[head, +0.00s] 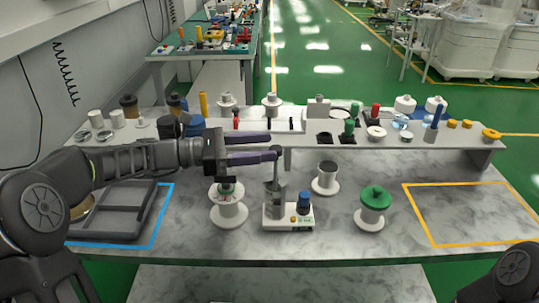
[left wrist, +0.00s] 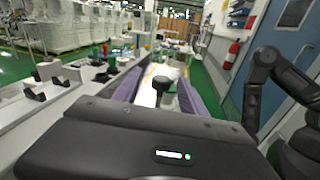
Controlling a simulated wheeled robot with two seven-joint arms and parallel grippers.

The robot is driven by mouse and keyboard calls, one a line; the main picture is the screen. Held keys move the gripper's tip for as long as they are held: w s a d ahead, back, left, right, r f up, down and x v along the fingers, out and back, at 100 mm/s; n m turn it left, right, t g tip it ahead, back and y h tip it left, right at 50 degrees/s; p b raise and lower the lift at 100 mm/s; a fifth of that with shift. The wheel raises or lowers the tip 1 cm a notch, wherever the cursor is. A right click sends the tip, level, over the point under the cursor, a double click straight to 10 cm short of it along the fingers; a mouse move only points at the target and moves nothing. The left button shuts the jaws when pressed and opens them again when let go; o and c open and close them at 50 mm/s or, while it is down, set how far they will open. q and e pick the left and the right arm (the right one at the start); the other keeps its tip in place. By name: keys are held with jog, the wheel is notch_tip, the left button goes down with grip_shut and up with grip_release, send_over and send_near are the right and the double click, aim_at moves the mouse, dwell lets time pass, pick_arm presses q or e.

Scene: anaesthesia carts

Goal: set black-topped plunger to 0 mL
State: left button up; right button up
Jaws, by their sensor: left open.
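A small dispenser with a white base (head: 290,222) stands near the middle of the table, with a blue knob (head: 304,202) at its right. A thin upright plunger rod (head: 276,174) rises from its left side. In the left wrist view a black plunger top (left wrist: 161,84) shows between the purple fingers. My left gripper (head: 276,146) is open, reaching in from the left with its fingertips at the rod's upper end. Contact cannot be told, and the fingers partly hide the top in the head view. The volume scale is too small to read. My right gripper is out of view.
White spool-shaped stands surround the dispenser: one at left (head: 229,212), a black-topped one behind (head: 326,180), a green-topped one at right (head: 371,215). A grey tray (head: 140,222) lies in the blue outline. The yellow-outlined area (head: 470,215) is empty. A crowded raised shelf (head: 400,152) runs behind.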

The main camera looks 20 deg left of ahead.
pick_arm(q)
jog(key=w+d+n+p, duration=0.1)
jog(key=w+d, duration=0.1)
jog(key=d, duration=0.4)
jog(key=shift+w+f, duration=0.2)
jog(key=shift+f, duration=0.05)
dwell(0.5)
grip_shut()
dwell(0.4)
dwell(0.9)
